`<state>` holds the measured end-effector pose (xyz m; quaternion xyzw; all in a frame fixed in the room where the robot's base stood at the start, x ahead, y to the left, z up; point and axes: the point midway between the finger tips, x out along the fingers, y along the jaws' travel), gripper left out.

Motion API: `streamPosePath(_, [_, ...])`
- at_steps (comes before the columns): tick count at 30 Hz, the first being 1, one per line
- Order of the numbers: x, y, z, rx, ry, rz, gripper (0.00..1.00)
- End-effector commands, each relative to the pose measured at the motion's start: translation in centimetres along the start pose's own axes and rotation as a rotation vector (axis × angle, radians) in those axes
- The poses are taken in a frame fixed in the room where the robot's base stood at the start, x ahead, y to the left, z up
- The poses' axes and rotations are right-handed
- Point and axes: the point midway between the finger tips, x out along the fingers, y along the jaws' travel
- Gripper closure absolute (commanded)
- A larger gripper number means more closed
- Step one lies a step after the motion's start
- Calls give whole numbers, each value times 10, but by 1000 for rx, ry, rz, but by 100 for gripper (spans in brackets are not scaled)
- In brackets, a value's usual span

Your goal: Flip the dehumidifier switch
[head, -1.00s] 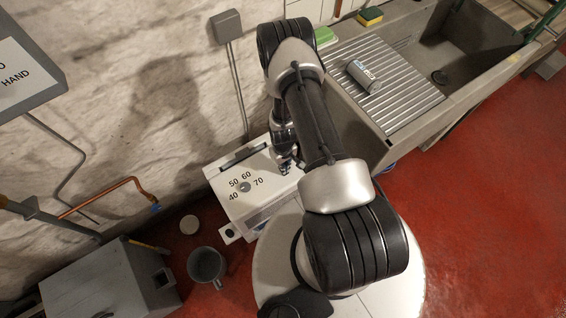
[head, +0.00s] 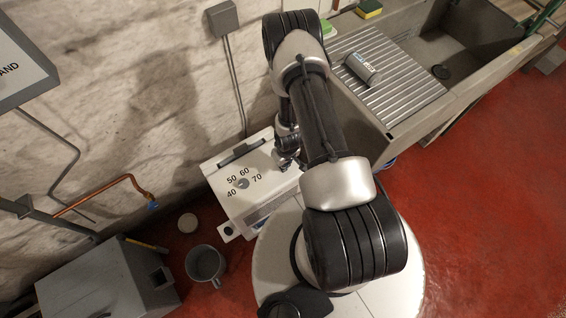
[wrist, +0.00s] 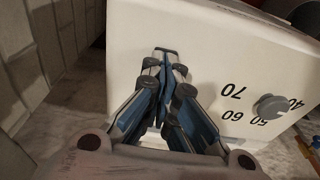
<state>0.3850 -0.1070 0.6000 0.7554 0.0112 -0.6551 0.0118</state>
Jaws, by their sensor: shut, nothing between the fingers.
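The dehumidifier is a white box (head: 222,183) near the wall, with a grey dial (head: 242,183) marked 40 to 70 on its top panel. In the wrist view the white panel (wrist: 205,45) fills the middle, with the dial (wrist: 268,106) at the right. My gripper (head: 287,163) is over the panel, to the right of the dial. In the wrist view my gripper (wrist: 164,62) is shut and empty, its tips against or just above the panel. I cannot make out a switch; the fingers may hide it. Contact is unclear.
A grey metal mug (head: 205,264) and a small round lid (head: 188,222) stand on the red floor. A grey box (head: 110,285) is at the lower left. A stone sink (head: 470,60) with a ribbed drainboard is at the right. A copper pipe (head: 95,198) runs along the wall.

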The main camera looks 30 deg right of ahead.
Motion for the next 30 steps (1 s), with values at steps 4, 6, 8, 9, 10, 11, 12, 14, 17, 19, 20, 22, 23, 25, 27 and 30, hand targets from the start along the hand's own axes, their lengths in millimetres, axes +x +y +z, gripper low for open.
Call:
streamPosePath(4, [4, -4, 9, -3, -20, -7, 100])
streamPosePath(6, [5, -4, 10, -4, -21, -7, 100])
streamPosePath(8, [5, -4, 10, -4, -22, -7, 100])
streamPosePath(9, [5, -4, 10, -4, -22, -7, 100])
streamPosePath(10, [5, -4, 11, -4, -23, -8, 100])
streamPosePath(11, [5, -4, 11, -4, -23, -8, 100])
streamPosePath(12, [5, -4, 12, -4, -24, -8, 100])
streamPosePath(14, [4, -5, 15, -4, -26, -9, 100])
streamPosePath(17, [3, -5, 20, -2, -28, -9, 100])
streamPosePath(19, [2, -5, 24, -2, -28, -9, 100])
streamPosePath(20, [2, -5, 25, -2, -28, -9, 100])
streamPosePath(22, [1, -5, 27, -2, -28, -9, 100])
streamPosePath(23, [1, -4, 28, -1, -28, -9, 100])
streamPosePath(25, [1, -4, 28, -1, -27, -8, 100])
streamPosePath(27, [1, -4, 28, -1, -27, -8, 100])
streamPosePath(30, [1, -4, 27, -1, -26, -8, 100])
